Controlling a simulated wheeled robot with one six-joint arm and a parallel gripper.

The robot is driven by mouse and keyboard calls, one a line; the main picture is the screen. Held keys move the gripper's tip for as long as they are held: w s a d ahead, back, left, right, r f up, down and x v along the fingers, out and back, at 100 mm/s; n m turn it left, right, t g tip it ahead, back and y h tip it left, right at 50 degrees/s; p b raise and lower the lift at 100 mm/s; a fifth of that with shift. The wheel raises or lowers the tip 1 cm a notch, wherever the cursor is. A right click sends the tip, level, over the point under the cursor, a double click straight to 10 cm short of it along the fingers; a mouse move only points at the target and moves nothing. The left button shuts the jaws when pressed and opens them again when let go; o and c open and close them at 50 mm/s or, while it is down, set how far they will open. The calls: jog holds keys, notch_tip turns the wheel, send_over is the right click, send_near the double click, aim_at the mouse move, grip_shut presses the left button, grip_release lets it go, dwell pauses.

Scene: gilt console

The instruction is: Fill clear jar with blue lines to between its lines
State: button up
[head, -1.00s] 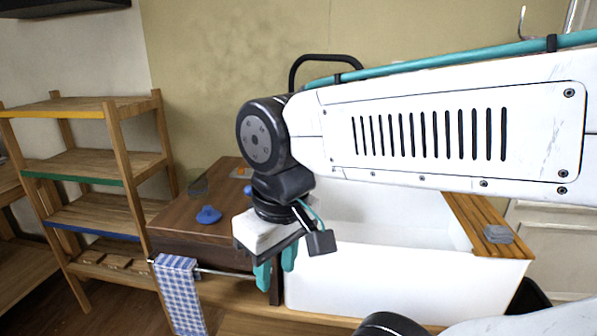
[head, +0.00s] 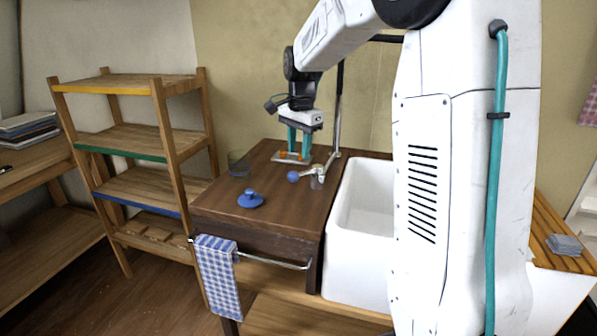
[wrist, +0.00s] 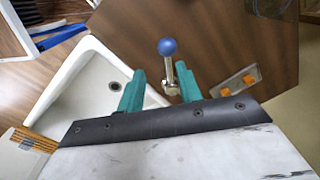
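A clear glass jar (head: 238,164) stands at the back left of the dark wooden counter; blue lines are too small to make out, and I cannot tell its contents. A tap with a blue ball knob (head: 293,176) on a metal lever stands beside the white sink. The blue knob also shows in the wrist view (wrist: 167,46). My gripper (head: 299,153) points down above the counter by the tap. In the wrist view my gripper (wrist: 160,72) has its teal fingers apart, with the lever seen between them; contact cannot be told.
A blue lid-like piece (head: 251,199) lies on the counter (head: 285,215). A metal plate with orange pieces (head: 291,158) lies behind the tap. The white sink (head: 350,250) is to the right. A checked towel (head: 218,275) hangs on the front rail. Wooden shelves (head: 135,140) stand left.

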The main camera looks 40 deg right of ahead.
aim_at(306, 172)
jog(key=shift+w+d+f+m, duration=0.5)
jog(key=shift+w+d+f, duration=0.2)
jog(key=shift+w+d, duration=0.1)
jog(key=f, duration=0.7)
jog(key=shift+w+a+f, duration=0.1)
jog(key=shift+w+f, duration=0.1)
jog(key=shift+f, duration=0.05)
grip_shut()
